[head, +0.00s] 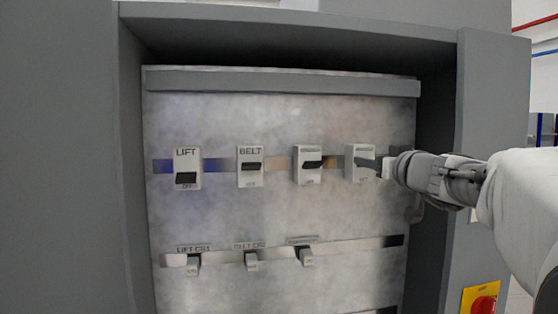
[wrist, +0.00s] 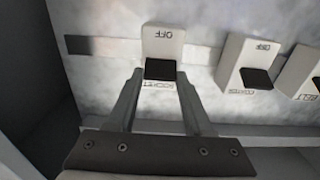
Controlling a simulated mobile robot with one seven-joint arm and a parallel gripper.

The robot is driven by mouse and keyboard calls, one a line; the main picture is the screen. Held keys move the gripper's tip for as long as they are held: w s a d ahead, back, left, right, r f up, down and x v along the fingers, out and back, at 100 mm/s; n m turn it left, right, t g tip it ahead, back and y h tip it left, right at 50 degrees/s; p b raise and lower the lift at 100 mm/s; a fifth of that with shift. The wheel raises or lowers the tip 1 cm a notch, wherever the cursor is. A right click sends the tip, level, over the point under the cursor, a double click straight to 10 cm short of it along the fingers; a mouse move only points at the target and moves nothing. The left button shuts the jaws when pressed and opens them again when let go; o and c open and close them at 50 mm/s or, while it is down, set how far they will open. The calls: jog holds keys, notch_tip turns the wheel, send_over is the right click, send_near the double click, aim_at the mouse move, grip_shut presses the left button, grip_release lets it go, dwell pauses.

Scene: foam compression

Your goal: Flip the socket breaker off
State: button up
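The socket breaker is the rightmost white breaker (head: 352,157) in the upper row in the head view, partly covered by my gripper. In the wrist view, which looks upside down, the socket breaker (wrist: 163,45) stands straight ahead with OFF at its far end. Its black lever (wrist: 160,69) sits toward the label end, away from OFF. My gripper (wrist: 160,74) is open, with one finger on each side of the lever. The fingertips are close to the breaker; I cannot tell whether they touch. My gripper (head: 377,164) reaches in from the right in the head view.
LIFT (head: 187,158), BELT (head: 250,158) and another breaker (head: 307,156) with a blurred label share the upper row. Smaller switches (head: 250,261) line the lower row. The cabinet's right wall (head: 489,130) is close to my arm. A red button (head: 484,305) is at lower right.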

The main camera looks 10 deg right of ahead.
grip_shut()
